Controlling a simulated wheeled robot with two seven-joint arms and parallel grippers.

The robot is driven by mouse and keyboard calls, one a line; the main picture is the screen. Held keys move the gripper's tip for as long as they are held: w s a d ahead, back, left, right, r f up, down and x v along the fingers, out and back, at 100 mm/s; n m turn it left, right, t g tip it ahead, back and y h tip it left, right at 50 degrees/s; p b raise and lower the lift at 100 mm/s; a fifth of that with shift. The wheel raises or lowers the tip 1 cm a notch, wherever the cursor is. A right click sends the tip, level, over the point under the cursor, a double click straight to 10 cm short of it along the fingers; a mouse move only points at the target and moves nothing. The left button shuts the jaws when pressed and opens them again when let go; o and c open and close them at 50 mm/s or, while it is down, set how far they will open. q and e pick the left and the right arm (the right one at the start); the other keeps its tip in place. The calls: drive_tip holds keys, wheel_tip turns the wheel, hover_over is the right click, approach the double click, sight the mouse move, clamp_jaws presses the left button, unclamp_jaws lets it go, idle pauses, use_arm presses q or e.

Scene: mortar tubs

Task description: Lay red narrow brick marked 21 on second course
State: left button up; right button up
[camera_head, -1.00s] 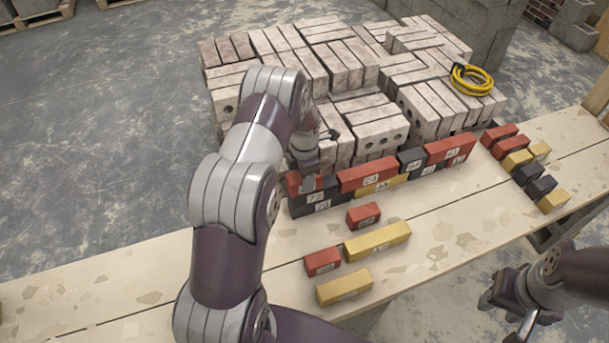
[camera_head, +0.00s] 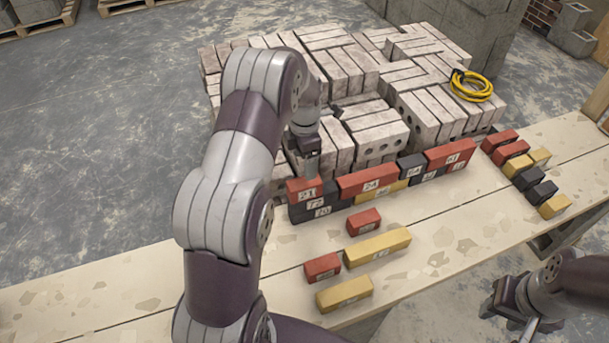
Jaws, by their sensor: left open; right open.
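The red narrow brick marked 21 (camera_head: 305,191) sits at the left end of the low brick row, on black bricks whose labels read about 72 and 70 (camera_head: 319,209). Its label faces the front. My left gripper (camera_head: 312,168) is open, pointing down right at the top of this brick; whether its fingertips touch it is hard to tell. The red brick marked 24 (camera_head: 367,180) lies to the right in the row, above a yellow brick (camera_head: 377,190). My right gripper (camera_head: 512,312) is open and empty at the lower right, off the table's front edge.
Loose red and yellow bricks (camera_head: 377,246) lie on the table (camera_head: 440,235) in front of the row. More red, yellow and black bricks (camera_head: 528,178) stand at the right. Grey block stacks (camera_head: 350,70) with a yellow hose (camera_head: 471,86) rise behind. The table's left part is clear.

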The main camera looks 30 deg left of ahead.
use_arm(q)
drive_tip(key=s+d+r+m, duration=0.2)
drive_tip(key=s+d+m, duration=0.2)
drive_tip(key=m, duration=0.5)
drive_tip(key=s+d+r+m+t, duration=0.1)
drive_tip(key=s+d+m, duration=0.3)
drive_tip(key=s+m, duration=0.5)
drive_tip(key=s+d+r+m, duration=0.3)
drive_tip(key=s+m, duration=0.4)
drive_tip(key=m, duration=0.3)
drive_tip(key=shift+d+r, duration=0.35)
drive_tip(key=shift+d, duration=0.15)
